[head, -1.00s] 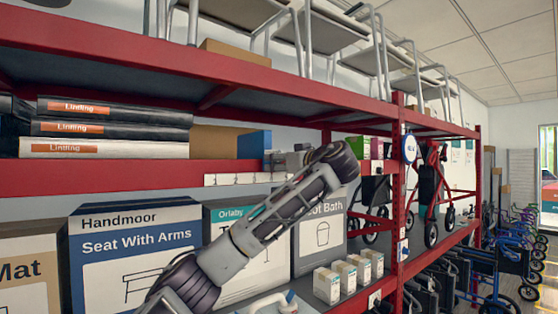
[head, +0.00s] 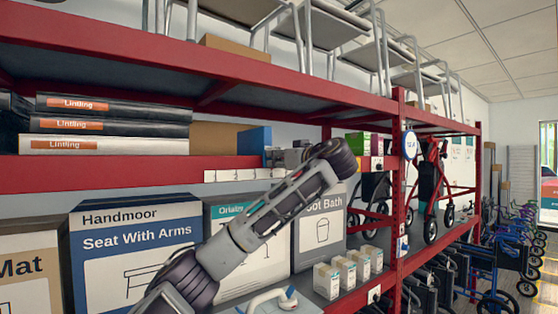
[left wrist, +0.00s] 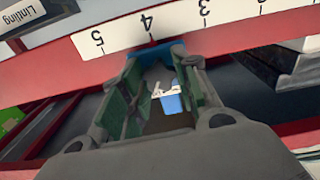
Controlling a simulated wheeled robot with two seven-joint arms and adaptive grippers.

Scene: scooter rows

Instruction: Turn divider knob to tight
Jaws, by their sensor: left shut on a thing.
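The divider (head: 254,140) shows in the head view as a blue upright panel on the middle red shelf, just above a white number strip (head: 245,176). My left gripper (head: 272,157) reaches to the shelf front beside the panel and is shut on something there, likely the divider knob. The knob is hidden by the fingers. In the left wrist view my left gripper (left wrist: 152,60) points at the number strip (left wrist: 150,25), near the 4. A blue edge (left wrist: 150,51) shows at the fingertips. No setting mark is readable. My right gripper does not show.
Flat Linfing boxes (head: 105,128) lie left on the same shelf. Large cartons (head: 135,250) and small boxes (head: 348,270) stand below. A red upright (head: 397,200) rises to the right. A white and blue item (head: 268,303) shows at the bottom edge.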

